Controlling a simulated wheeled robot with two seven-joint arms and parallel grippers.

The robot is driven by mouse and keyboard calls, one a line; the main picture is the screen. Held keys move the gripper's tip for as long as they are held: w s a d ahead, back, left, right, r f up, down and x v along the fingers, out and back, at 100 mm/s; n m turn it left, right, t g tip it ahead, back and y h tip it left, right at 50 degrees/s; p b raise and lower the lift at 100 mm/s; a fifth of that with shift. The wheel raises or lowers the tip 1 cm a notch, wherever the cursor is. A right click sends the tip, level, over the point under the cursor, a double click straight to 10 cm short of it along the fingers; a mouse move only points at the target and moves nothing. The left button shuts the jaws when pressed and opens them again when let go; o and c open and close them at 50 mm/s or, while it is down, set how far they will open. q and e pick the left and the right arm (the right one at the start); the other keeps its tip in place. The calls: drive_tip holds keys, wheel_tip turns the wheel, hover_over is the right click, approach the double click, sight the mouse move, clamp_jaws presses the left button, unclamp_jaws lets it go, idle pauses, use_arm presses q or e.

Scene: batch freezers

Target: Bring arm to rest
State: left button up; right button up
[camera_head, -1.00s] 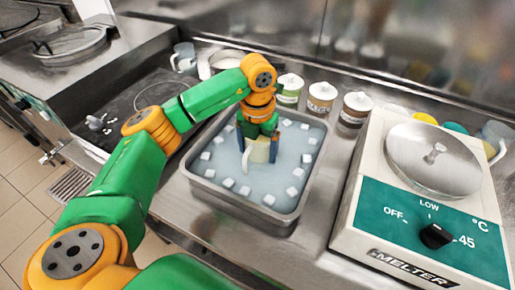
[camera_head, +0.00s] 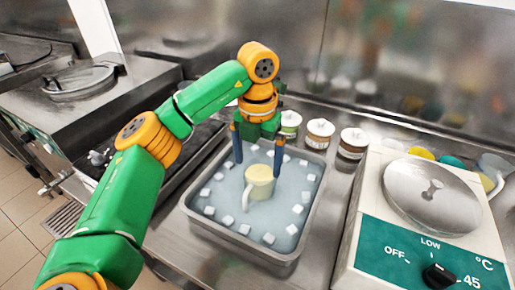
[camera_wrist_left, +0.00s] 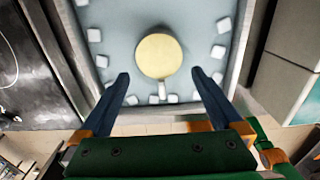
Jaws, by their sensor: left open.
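My left arm comes in from the left in the head view. Its gripper (camera_head: 258,158) is open and empty, above the far part of a metal tray (camera_head: 188,205) of water and ice cubes. A pitcher filled with something pale yellow (camera_head: 260,180) stands in the tray, its handle towards the near left. In the left wrist view the pitcher (camera_wrist_left: 159,56) is beyond the open fingertips (camera_wrist_left: 160,77), and nothing is between the fingers. My right gripper does not show.
A melter (camera_head: 410,250) with a round lid and a dial stands at the right. Several lidded jars (camera_head: 319,133) line the back of the counter.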

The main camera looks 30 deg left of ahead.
use_arm(q)
drive_tip(key=shift+r, duration=1.25)
